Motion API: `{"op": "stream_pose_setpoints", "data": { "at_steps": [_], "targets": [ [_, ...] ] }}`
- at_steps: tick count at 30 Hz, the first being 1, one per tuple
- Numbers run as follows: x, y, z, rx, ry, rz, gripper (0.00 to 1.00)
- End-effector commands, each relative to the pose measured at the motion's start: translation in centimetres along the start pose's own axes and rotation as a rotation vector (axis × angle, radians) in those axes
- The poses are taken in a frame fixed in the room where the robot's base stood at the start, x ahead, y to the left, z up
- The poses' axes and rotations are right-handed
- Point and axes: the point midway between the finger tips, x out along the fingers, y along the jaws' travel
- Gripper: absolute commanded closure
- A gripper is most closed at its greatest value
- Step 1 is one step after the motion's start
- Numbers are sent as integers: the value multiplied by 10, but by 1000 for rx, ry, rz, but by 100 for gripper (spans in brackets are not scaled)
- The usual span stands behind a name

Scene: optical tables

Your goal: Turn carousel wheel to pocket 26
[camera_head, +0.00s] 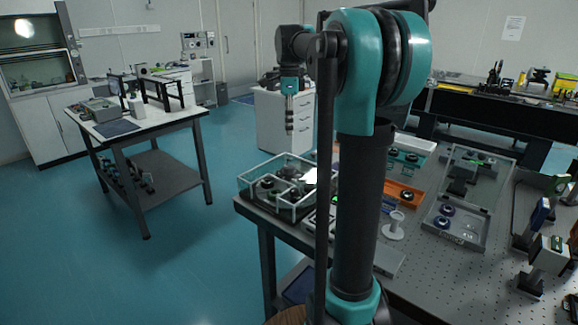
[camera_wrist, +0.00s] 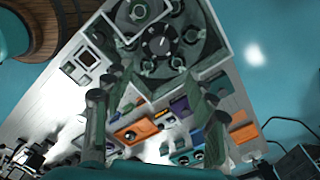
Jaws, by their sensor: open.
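The carousel (camera_head: 270,187) sits in a clear-walled enclosure at the left corner of the near optical table. In the wrist view the carousel wheel (camera_wrist: 161,43) is at the top centre, a dark disc with a central hub and several round holders around it. Pocket numbers are too small to read. My gripper (camera_head: 289,127) hangs above the enclosure in the head view, apart from it. In the wrist view my gripper (camera_wrist: 158,95) shows its two fingers spread, open and empty, with the wheel beyond them. My arm hides part of the table beside the enclosure.
An orange tray (camera_head: 402,193), a white stand (camera_head: 394,226) and a grey case (camera_head: 468,210) with an open clear lid lie right of the enclosure. Optical mounts (camera_head: 541,265) stand at the right. Another table (camera_head: 172,117) stands at the left, with clear floor between.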

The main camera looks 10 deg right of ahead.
Motion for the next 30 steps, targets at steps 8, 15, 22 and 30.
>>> {"op": "stream_pose_setpoints", "data": {
  "at_steps": [8, 15, 22, 30],
  "targets": [
    [56, 0, 0, -1, 0, 0, 44],
    [103, 0, 0, -1, 0, 0, 44],
    [137, 0, 0, -1, 0, 0, 44],
    [152, 0, 0, -1, 0, 0, 44]
  ]
}}
